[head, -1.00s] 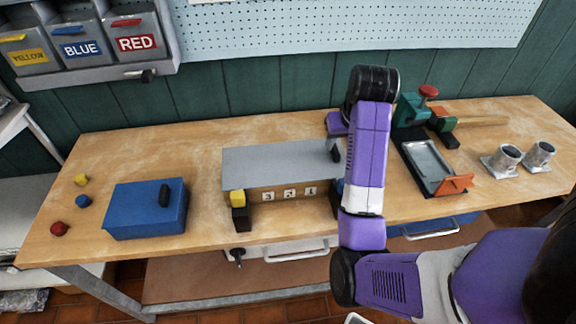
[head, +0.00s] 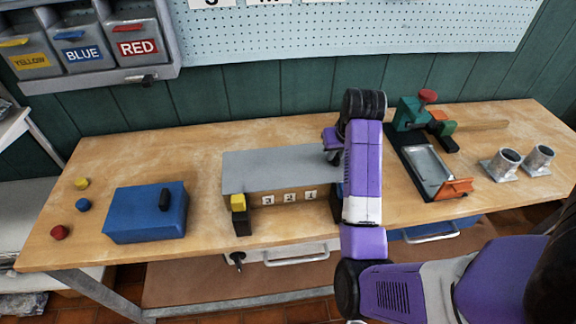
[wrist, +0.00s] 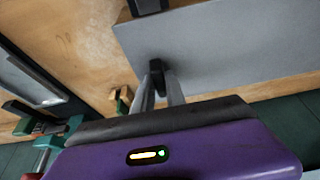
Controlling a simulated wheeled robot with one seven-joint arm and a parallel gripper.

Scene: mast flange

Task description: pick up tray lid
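The grey lid (head: 270,172) lies flat on a long wooden box numbered 3, 2, 1 in the middle of the bench. Its grey top also shows in the wrist view (wrist: 220,45). A black handle (wrist: 156,67) stands near the lid's right end. My gripper (wrist: 158,78) points down at this handle, with one finger on each side of it. Whether the fingers press on the handle cannot be told. In the head view my gripper (head: 332,152) is at the lid's right end, partly hidden by my arm.
A blue box (head: 140,220) with a black handle and small yellow, blue and red pieces lie at the left. A yellow-topped block (head: 239,210) is at the lid's front left. Right are a dark frame (head: 412,160), a green-and-red tool (head: 415,110) and two metal cups (head: 507,160).

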